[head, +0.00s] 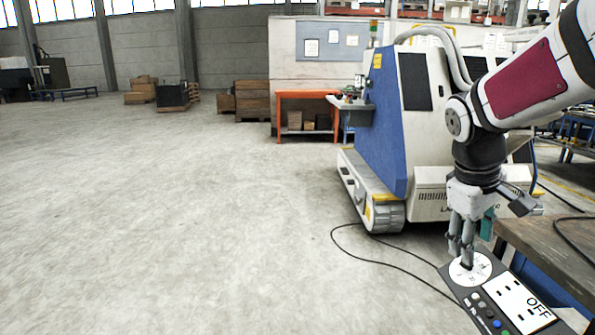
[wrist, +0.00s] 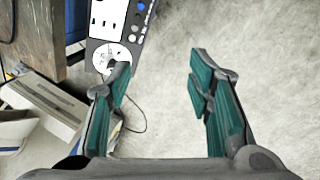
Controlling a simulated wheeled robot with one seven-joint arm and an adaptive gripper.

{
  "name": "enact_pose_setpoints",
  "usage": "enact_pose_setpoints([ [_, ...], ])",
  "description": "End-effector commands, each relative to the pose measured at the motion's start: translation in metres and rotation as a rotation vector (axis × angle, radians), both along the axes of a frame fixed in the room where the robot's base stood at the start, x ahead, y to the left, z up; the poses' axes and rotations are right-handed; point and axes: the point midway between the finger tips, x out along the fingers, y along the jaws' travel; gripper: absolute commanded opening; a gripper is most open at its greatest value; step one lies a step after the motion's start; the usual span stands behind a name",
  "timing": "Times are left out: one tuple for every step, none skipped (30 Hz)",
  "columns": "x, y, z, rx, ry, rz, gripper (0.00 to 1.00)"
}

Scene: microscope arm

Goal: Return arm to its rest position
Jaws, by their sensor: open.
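My arm comes in from the right in the head view and hangs down to my gripper (head: 466,255). In the wrist view my gripper (wrist: 160,68) is open, its two teal-padded fingers spread with bare floor between them. A dark panel (head: 481,325) with a white round dial (head: 484,270), coloured buttons and a white plate marked "OFF" lies below the gripper. In the wrist view the panel (wrist: 121,38) is at the upper left, and the left finger covers part of the dial (wrist: 97,57). I cannot tell whether the finger touches it.
A wooden-topped bench (head: 540,235) stands beside the panel at the right; it also shows in the wrist view (wrist: 35,35). A blue and white machine (head: 420,140) stands behind the arm. A black cable (head: 385,262) lies on the floor. The floor at left is clear.

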Motion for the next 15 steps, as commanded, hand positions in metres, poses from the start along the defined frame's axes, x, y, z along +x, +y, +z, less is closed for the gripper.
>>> enact_pose_setpoints([
  [-0.023, 0.012, 0.008, 0.025, -0.009, -0.028, 0.47],
  [-0.036, 0.018, 0.011, 0.041, -0.011, -0.047, 0.47],
  [-0.053, 0.026, 0.015, 0.061, -0.013, -0.072, 0.47],
  [-0.066, 0.032, 0.017, 0.077, -0.015, -0.09, 0.47],
  [-0.079, 0.038, 0.018, 0.092, -0.015, -0.108, 0.47],
  [-0.097, 0.046, 0.02, 0.113, -0.014, -0.132, 0.47],
  [-0.11, 0.052, 0.021, 0.127, -0.014, -0.149, 0.47],
  [-0.123, 0.058, 0.021, 0.141, -0.014, -0.165, 0.47],
  [-0.14, 0.066, 0.021, 0.16, -0.012, -0.186, 0.47],
  [-0.153, 0.071, 0.02, 0.175, -0.01, -0.203, 0.47],
  [-0.166, 0.076, 0.019, 0.189, -0.009, -0.219, 0.47],
  [-0.182, 0.083, 0.017, 0.206, -0.006, -0.24, 0.47],
  [-0.194, 0.087, 0.015, 0.218, -0.003, -0.254, 0.47],
  [-0.205, 0.092, 0.014, 0.229, -0.001, -0.268, 0.47],
  [-0.218, 0.097, 0.011, 0.244, 0.002, -0.284, 0.47],
])
